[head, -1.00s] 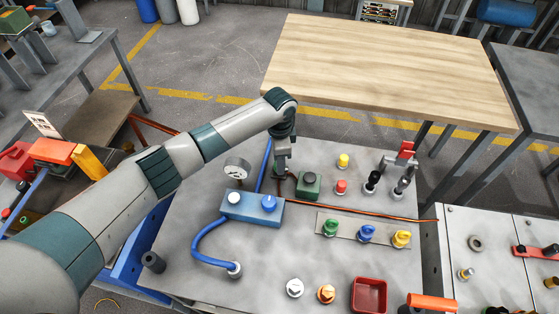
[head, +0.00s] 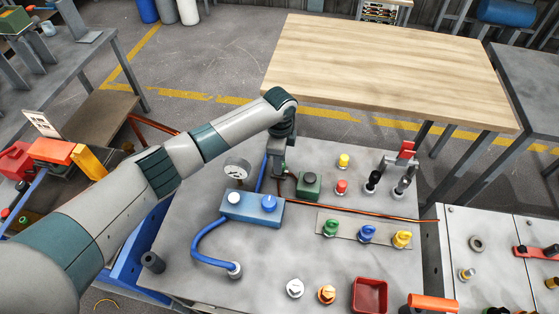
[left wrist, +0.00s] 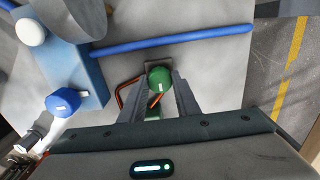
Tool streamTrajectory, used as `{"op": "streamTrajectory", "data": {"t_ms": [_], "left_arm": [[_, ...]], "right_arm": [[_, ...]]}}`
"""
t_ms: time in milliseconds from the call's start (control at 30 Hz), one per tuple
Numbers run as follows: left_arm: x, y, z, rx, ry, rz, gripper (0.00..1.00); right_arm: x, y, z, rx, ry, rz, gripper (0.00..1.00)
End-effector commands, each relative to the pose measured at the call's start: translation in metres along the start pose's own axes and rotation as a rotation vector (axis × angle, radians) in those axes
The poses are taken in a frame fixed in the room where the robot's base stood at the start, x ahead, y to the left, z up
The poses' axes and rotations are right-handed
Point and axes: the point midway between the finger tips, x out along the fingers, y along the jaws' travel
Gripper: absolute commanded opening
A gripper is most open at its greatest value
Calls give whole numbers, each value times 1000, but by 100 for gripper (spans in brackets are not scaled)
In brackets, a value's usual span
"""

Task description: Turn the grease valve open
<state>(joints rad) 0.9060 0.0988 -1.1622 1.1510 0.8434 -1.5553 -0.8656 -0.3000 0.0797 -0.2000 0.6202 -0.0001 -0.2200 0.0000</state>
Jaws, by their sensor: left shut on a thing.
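In the left wrist view a round green knob (left wrist: 159,79) with a white mark sits between the two fingers of my left gripper (left wrist: 158,90). The fingers are shut on it from both sides. No readable label tells that it is the grease valve. In the head view my left gripper (head: 277,168) points down at the back of the grey bench top, just left of a green box (head: 309,184) with a dark round top. The gripper hides the held knob there. My right gripper is in neither view.
A blue block (head: 252,208) with a white and a blue knob stands close to the gripper, with a gauge (head: 237,169) behind it. A blue hose (left wrist: 170,42) runs past the held knob. Green, blue and yellow valves (head: 366,234) stand on a plate to the front right.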

Motion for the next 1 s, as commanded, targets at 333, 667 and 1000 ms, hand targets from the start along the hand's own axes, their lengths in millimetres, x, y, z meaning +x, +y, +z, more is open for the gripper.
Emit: {"op": "streamTrajectory", "data": {"t_ms": [333, 667, 1000], "left_arm": [[-1, -1, 0, 0, 0, -2, 48], [-10, -1, 0, 1, 0, -2, 48], [-62, -1, 0, 1, 0, -5, 48]], "right_arm": [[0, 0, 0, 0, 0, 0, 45], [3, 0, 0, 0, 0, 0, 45], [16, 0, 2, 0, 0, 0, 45]]}}
